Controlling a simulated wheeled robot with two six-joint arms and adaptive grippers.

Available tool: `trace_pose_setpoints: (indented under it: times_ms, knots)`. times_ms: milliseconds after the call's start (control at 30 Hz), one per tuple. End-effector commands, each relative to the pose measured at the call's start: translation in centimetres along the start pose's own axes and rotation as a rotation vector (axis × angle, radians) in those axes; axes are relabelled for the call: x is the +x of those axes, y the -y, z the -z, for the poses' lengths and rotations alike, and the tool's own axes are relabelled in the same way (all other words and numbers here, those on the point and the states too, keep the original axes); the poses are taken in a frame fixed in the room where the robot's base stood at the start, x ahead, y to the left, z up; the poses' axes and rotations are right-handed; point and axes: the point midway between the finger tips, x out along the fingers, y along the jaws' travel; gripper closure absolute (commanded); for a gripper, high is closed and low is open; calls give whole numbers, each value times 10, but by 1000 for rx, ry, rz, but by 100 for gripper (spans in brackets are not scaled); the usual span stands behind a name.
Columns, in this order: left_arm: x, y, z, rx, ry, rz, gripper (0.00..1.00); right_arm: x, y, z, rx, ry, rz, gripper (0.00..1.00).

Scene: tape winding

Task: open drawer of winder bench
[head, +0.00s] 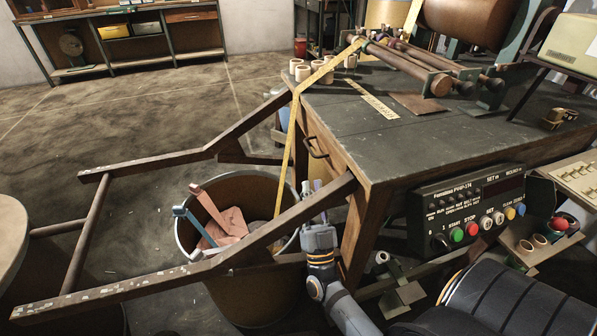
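The winder bench (335,110) has a dark top and a wooden frame. Its drawer front (328,160) is in the bench's left side and looks flush with the frame, with a dark curved handle (316,148). My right gripper (311,187) points up below the handle, apart from it. A wooden rail crosses in front of the gripper and hides much of its fingers. Two narrow tips show above the rail, but how far they stand apart is unclear. My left gripper is not in view.
A wooden frame with long rails (150,280) reaches out left from the bench. A bin (250,300) with scraps stands under it, beside my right arm. Yellow tape (285,150) hangs down near the drawer. A control box (470,210) is on the bench's front. Open floor lies at far left.

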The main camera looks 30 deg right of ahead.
Motion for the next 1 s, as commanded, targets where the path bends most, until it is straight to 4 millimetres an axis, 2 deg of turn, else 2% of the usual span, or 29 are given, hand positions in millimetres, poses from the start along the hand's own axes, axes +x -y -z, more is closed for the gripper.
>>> trace_pose_setpoints:
  times_ms: [67,267,400,467,700,833,1000]
  knots:
    - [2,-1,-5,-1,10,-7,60,-2,-2,1,31,-21,-12,83]
    - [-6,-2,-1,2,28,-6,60,8,-2,6,40,-25,-15,83]
    - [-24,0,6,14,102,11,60,34,-1,10,39,-26,-13,83]
    - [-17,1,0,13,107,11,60,42,-2,6,39,-27,-13,83]
    - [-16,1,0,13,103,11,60,88,-4,5,39,-24,-14,83]
    - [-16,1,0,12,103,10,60,101,-4,5,38,-22,-14,83]
    - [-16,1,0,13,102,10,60,105,-4,5,37,-20,-15,83]
